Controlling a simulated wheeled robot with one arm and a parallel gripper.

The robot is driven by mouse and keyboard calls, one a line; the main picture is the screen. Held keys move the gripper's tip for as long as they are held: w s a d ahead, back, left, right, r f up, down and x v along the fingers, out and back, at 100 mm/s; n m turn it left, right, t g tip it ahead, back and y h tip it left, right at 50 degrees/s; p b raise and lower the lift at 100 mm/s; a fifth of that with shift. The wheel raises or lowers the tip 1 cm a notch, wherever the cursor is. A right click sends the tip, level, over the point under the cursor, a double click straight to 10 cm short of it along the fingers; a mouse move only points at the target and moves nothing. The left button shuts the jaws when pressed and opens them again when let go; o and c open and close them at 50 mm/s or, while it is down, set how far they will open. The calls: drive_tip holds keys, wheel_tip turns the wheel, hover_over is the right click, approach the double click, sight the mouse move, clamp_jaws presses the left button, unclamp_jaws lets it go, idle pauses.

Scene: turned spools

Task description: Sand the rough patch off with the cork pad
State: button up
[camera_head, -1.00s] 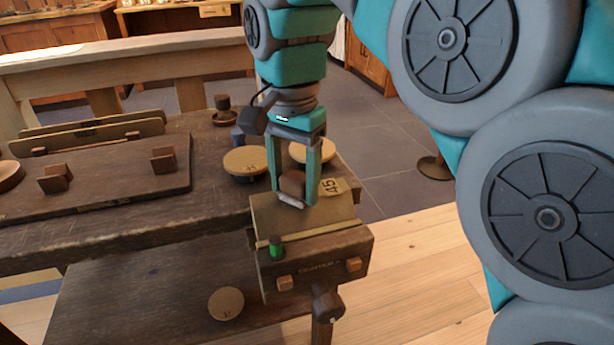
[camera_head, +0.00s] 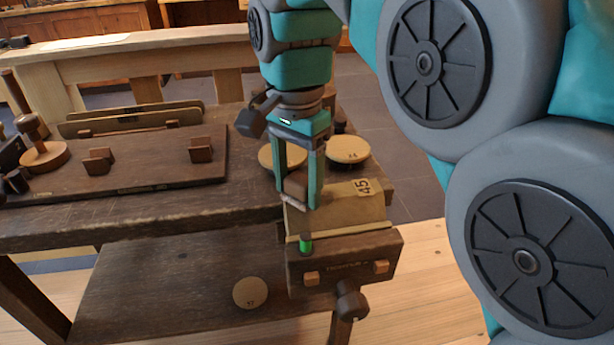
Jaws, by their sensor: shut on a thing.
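A tan board (camera_head: 345,217) with a "45" tag sits in a dark wooden vise (camera_head: 345,262) at the front corner of the bench. My gripper (camera_head: 298,196) is shut on a brown block with a pale underside, seemingly the cork pad (camera_head: 299,184). The pad is low over the board's far left part; I cannot tell if it touches. I cannot make out the rough patch.
Round wooden discs (camera_head: 348,149) lie behind the board, and another disc (camera_head: 250,293) is on the lower shelf. A dark panel with blocks (camera_head: 120,165) lies on the bench (camera_head: 130,222) at left.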

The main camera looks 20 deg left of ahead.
sight(349, 195)
drive_tip(key=shift+w+d+f, duration=0.1)
drive_tip(key=shift+w+d, duration=0.45)
drive_tip(key=shift+d, duration=0.35)
drive_tip(key=shift+w+d+f, duration=0.1)
drive_tip(key=shift+w+d, duration=0.4)
drive_tip(key=shift+d, duration=0.35)
drive_tip(key=shift+w+d+r, duration=0.1)
drive_tip(key=shift+w+d, duration=0.45)
drive_tip(key=shift+d, duration=0.3)
drive_tip(key=shift+w+d+r, duration=0.1)
drive_tip(key=shift+w+d, duration=0.45)
drive_tip(key=shift+d, duration=0.3)
drive_tip(key=shift+a+r+p, duration=0.1)
drive_tip(key=shift+r+p, duration=0.95)
drive_tip(key=shift+r, duration=1.95)
drive_tip(key=shift+f, duration=0.2)
drive_tip(key=shift+f+b, duration=0.85)
drive_tip(key=shift+f, duration=1)
